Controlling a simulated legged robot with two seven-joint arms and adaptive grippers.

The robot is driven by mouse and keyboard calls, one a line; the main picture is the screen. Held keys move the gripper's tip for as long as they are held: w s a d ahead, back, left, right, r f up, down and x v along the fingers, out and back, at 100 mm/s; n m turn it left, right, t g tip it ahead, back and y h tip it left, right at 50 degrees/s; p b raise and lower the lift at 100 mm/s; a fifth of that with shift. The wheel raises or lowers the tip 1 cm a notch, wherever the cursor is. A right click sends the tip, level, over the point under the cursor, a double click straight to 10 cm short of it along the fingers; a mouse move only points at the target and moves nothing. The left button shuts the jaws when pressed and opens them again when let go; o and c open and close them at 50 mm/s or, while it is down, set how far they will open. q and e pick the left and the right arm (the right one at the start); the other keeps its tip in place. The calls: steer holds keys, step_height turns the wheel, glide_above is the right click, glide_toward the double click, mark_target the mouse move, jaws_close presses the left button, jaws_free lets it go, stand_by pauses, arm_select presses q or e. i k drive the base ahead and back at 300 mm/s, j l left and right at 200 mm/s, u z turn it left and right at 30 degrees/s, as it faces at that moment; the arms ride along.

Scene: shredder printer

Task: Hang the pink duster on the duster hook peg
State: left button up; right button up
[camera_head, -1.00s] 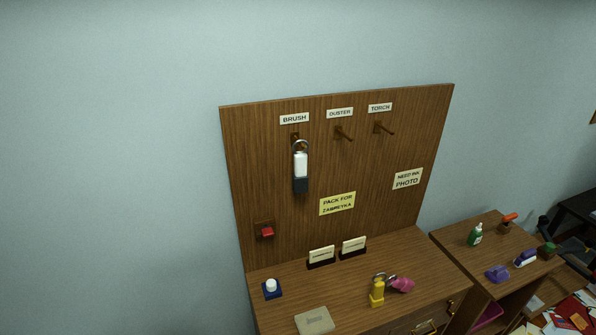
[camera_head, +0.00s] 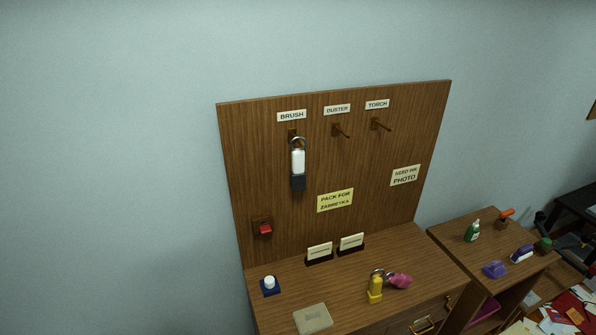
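The pink duster (camera_head: 400,281) lies on the wooden desk, right beside a yellow item with a ring; whether they touch is hard to tell. The duster hook peg (camera_head: 341,132) sticks out of the upright wooden board under the DUSTER label (camera_head: 337,110), and it is empty. The torch peg (camera_head: 381,125) to its right is also empty. A white and dark brush (camera_head: 298,163) hangs by its ring from the left peg under the BRUSH label. Neither of my grippers is in view.
The yellow item (camera_head: 375,290) stands near the desk's front. A beige block (camera_head: 313,319), a blue-based white item (camera_head: 270,285) and two card holders (camera_head: 320,254) are also on the desk (camera_head: 342,282). A lower side table (camera_head: 462,252) at right holds bottles and small objects.

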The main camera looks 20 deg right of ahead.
mark_target(401, 281)
steer(key=k+j+z, duration=0.1)
steer(key=z, duration=1.25)
steer(key=k+l, duration=0.05)
